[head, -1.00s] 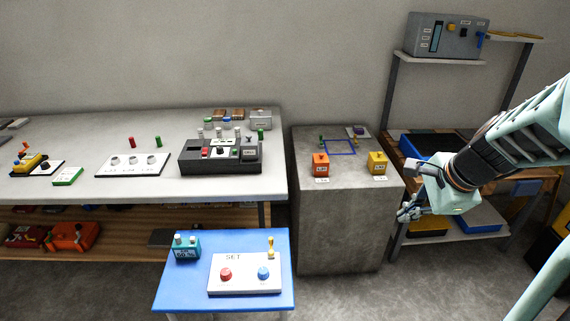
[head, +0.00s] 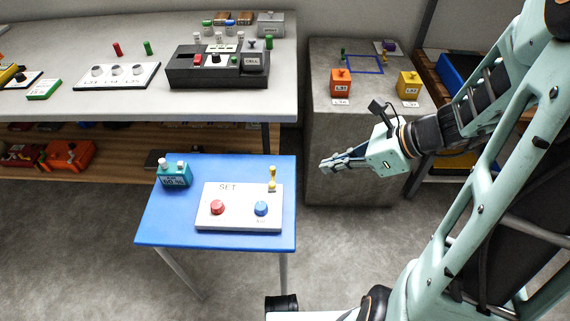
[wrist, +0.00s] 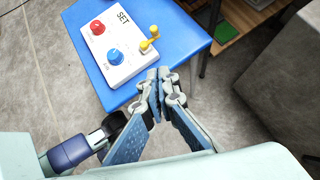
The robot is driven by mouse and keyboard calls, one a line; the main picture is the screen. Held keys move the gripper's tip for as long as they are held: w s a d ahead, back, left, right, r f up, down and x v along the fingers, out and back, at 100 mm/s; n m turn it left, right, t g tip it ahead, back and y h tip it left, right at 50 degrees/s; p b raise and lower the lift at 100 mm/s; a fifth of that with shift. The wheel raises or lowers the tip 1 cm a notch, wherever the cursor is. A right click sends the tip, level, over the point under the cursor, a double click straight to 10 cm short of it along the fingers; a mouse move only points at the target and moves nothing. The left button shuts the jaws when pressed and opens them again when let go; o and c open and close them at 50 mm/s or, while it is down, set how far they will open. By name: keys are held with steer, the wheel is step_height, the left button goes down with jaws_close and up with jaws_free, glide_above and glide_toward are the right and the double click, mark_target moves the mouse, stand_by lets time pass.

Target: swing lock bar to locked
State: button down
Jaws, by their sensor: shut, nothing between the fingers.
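No part is clearly marked as a lock bar. A white panel marked SET (head: 238,222) lies on the blue table, with a yellow upright lever (head: 272,177), a red knob (head: 217,207) and a blue knob (head: 261,208). The wrist view shows the same lever (wrist: 149,40), bent, with a rounded end. My gripper (head: 325,166) is shut and empty, to the right of the blue table and in front of the grey pedestal. In the wrist view its fingertips (wrist: 157,76) meet near the table's edge, apart from the lever.
A teal box (head: 174,175) stands on the blue table (head: 165,225). Orange (head: 341,84) and yellow (head: 409,86) boxes stand on the grey pedestal (head: 350,140). A white bench (head: 130,104) holding a black device (head: 217,72) runs behind. Air above the blue table is clear.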

steer(key=b, duration=0.5)
glide_toward(273, 175)
steer(key=x, duration=0.4)
steer(key=shift+w+d+f, duration=0.15)
steer(key=shift+w+f, duration=0.15)
steer(key=shift+f, duration=0.2)
steer(key=shift+w+a, duration=0.2)
steer(key=shift+a, duration=0.2)
steer(key=shift+r, duration=0.1)
